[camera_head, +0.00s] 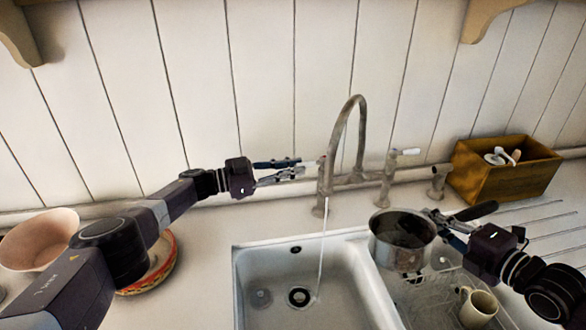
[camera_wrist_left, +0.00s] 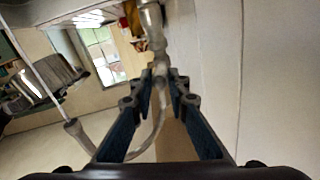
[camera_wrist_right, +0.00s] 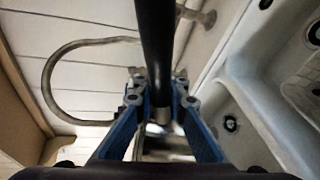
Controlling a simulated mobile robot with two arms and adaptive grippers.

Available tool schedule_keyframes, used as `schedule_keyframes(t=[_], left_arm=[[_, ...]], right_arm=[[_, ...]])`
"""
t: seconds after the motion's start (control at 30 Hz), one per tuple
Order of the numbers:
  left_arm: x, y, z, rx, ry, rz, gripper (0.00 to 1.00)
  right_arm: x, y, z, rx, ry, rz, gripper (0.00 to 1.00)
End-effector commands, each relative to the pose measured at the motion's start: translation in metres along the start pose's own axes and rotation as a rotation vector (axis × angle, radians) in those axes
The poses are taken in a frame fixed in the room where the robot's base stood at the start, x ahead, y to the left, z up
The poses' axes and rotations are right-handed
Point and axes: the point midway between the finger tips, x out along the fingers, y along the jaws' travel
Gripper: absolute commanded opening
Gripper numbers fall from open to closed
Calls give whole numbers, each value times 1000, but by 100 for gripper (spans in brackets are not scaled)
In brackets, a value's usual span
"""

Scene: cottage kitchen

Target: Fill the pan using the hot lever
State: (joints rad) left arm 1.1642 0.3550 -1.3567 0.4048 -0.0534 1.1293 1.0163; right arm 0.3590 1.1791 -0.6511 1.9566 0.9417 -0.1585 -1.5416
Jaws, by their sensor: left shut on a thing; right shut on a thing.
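The tap (camera_head: 355,178) stands behind the sink, its curved spout (camera_head: 338,130) reaching forward. A thin water stream (camera_head: 322,250) falls from it into the left basin. My left gripper (camera_head: 300,166) is shut on the left lever, taken as the hot lever, at the tap's left side; the fingers mostly hide it. They also show in the left wrist view (camera_wrist_left: 160,82). The metal pan (camera_head: 398,258) is upright, right of the stream and apart from it. My right gripper (camera_head: 436,222) is shut on its black handle (camera_head: 474,212), also in the right wrist view (camera_wrist_right: 155,40). The pan's contents are unclear.
A white-ended lever (camera_head: 405,152) is on the tap's right. A wire rack with a cream mug (camera_head: 478,306) lies below the pan. A wooden box (camera_head: 500,180) stands back right. Bowls (camera_head: 38,240) are at left.

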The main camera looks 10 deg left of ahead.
Motion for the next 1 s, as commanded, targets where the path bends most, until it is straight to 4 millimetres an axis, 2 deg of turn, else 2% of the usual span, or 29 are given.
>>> schedule_keyframes(t=[0.47, 0.5, 0.63, 1.0], left_arm=[[3, 8, 1, -3, 2, 24, 0], [3, 8, 2, -3, 1, 24, 20], [2, 6, 2, -3, 1, 20, 34], [-4, 3, 2, -2, 0, 12, 34]], right_arm=[[0, 2, 0, 0, 0, 5, 0], [0, 2, 0, 0, 0, 5, 0], [0, 2, 0, 0, 0, 5, 0], [0, 2, 0, 0, 0, 5, 0]])
